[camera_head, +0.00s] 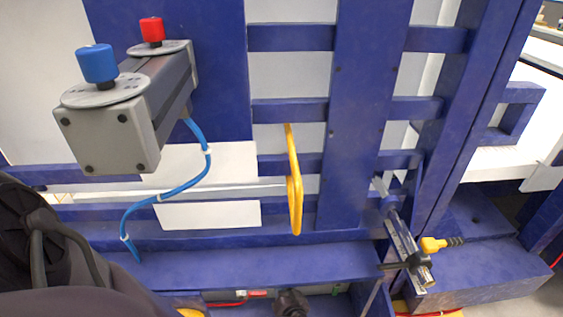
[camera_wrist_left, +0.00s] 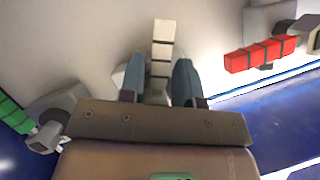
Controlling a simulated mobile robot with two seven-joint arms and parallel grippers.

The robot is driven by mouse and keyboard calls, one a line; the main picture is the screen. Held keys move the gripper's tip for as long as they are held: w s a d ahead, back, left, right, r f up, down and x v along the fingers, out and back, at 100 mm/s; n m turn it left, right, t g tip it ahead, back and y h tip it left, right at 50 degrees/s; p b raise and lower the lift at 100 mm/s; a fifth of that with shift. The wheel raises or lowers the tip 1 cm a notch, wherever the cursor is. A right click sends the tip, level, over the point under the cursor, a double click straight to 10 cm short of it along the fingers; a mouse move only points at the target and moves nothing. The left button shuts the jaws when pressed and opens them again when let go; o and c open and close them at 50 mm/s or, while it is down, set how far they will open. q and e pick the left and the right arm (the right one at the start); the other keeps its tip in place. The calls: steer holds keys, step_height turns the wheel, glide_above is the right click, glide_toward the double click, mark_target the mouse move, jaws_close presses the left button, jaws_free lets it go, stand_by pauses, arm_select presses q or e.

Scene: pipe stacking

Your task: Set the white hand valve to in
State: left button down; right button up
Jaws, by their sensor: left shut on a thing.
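The white hand valve (camera_wrist_left: 163,40) has a pale, banded handle and shows in the left wrist view, pointing up and away from my left gripper. My left gripper (camera_wrist_left: 157,78) is shut on it, with one blue-grey finger on each side. The part of the handle low between the fingers and most of the valve body are hidden behind the gripper. The white valve cannot be made out in the head view, and the left gripper is outside that view; only my dark arm shows at its lower left.
A red-handled valve (camera_wrist_left: 260,55) is to the right and a green-handled valve (camera_wrist_left: 14,115) to the left, both apart from the gripper. In the head view, a blue frame (camera_head: 360,120) carries a grey box (camera_head: 110,135) with blue and red knobs, a blue hose (camera_head: 165,192) and a yellow handle (camera_head: 295,190).

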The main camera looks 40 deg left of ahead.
arm_select(q)
steer(key=shift+r+m+y, duration=0.15)
steer(key=shift+m+y, duration=0.15)
steer(key=shift+m, duration=0.1)
arm_select(e)
steer(key=shift+a, duration=0.45)
arm_select(q)
steer(key=shift+a+r+m, duration=0.15)
steer(key=shift+r+m, duration=0.05)
steer(key=shift+m, duration=0.2)
steer(key=c, duration=1.1)
jaws_free()
steer(key=shift+c, duration=0.2)
steer(key=shift+o, duration=0.2)
steer(key=shift+g, duration=0.3)
steer(key=shift+s+f, duration=0.1)
arm_select(e)
steer(key=shift+s, duration=0.1)
steer(key=shift+r, duration=0.1)
